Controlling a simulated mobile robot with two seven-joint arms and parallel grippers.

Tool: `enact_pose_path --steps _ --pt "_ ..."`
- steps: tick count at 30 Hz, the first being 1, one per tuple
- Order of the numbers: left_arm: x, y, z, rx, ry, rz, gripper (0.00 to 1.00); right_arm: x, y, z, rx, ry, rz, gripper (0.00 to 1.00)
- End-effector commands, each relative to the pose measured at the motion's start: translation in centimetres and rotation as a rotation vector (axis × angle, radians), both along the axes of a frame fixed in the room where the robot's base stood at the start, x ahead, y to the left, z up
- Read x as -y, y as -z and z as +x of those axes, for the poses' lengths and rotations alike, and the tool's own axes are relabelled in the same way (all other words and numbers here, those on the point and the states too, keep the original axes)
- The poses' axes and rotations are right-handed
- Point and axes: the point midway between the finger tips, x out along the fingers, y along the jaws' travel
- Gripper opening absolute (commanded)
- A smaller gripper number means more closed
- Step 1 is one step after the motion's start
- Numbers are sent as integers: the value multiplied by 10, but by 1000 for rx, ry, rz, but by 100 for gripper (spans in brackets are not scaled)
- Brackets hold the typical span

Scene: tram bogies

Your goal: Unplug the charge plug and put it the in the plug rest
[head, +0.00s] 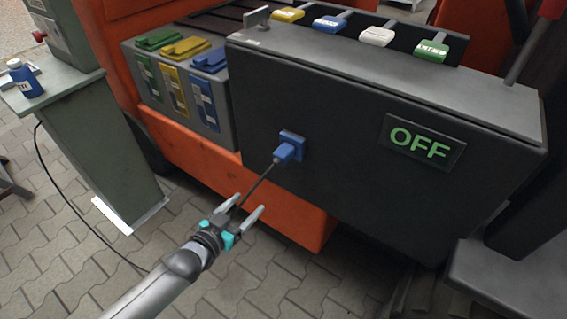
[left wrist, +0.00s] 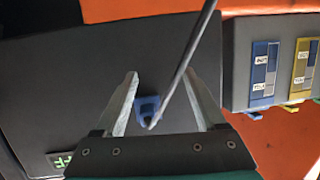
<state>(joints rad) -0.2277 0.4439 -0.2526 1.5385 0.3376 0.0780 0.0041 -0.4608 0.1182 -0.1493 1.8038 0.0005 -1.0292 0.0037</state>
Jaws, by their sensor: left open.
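The blue charge plug (head: 284,153) sits in a blue socket (head: 293,139) on the front of the dark cabinet. Its dark cable (head: 258,184) runs from the plug down toward my left gripper (head: 250,203). That gripper is open and stands short of the plug, below and to its left. In the left wrist view the plug (left wrist: 147,106) shows beyond the two open fingers (left wrist: 161,74), between them, and the cable (left wrist: 187,58) crosses the gap between them. I cannot make out a plug rest for certain. My right gripper is not in view.
The dark cabinet (head: 350,110) carries an OFF sign (head: 422,142). Coloured battery-like boxes (head: 178,85) stand on the orange body to the left. A green-grey pedestal (head: 95,140) bears a blue bottle (head: 24,79). A cable lies on the paving beside it.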

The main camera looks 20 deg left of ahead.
Motion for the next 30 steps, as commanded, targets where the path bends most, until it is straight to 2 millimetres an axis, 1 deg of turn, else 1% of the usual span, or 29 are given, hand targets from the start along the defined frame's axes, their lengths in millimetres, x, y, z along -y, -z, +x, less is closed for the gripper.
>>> enact_pose_path --steps 1,3,6,10,14,23,26,30 --pt "8 -17 7 60 25 -20 72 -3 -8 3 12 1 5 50" --pt "17 -42 12 127 52 -51 72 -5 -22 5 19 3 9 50" --pt "28 -69 15 196 82 -84 72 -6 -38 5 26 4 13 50" --pt "36 -90 16 246 105 -111 72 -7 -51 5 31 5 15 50" --pt "38 -96 16 260 112 -118 72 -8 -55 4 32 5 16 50" --pt "38 -96 16 260 111 -118 72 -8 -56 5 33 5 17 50" --pt "39 -96 20 261 110 -118 72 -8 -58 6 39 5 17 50" --pt "42 -95 30 262 110 -118 72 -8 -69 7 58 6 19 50"
